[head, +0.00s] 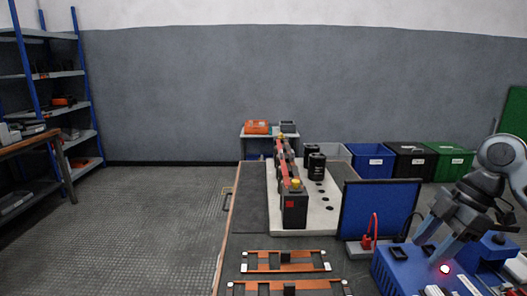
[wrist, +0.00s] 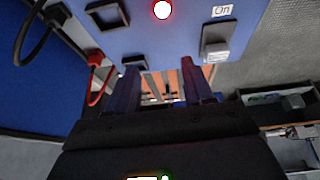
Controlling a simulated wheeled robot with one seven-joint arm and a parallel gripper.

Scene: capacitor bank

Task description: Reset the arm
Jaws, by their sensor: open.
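My arm (head: 470,205) reaches in from the right in the head view. My gripper (head: 429,251) points down at the top of a blue box with a lit red lamp (head: 445,269). In the wrist view my gripper (wrist: 160,72) has its two fingers apart, with nothing visible between them but background. The blue box (wrist: 182,28) fills the top of that view, with the lit lamp (wrist: 162,9) and a grey switch (wrist: 216,44) beside an "On" label. I cannot tell whether the fingers touch the box.
A blue panel (head: 379,210) stands left of the box, with a red lead (head: 368,235) beside it. The bench holds a black capacitor unit (head: 294,208), black cylinders (head: 316,167) and copper-coloured bars (head: 287,262). Bins (head: 369,161) line the back wall. Floor at left is clear.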

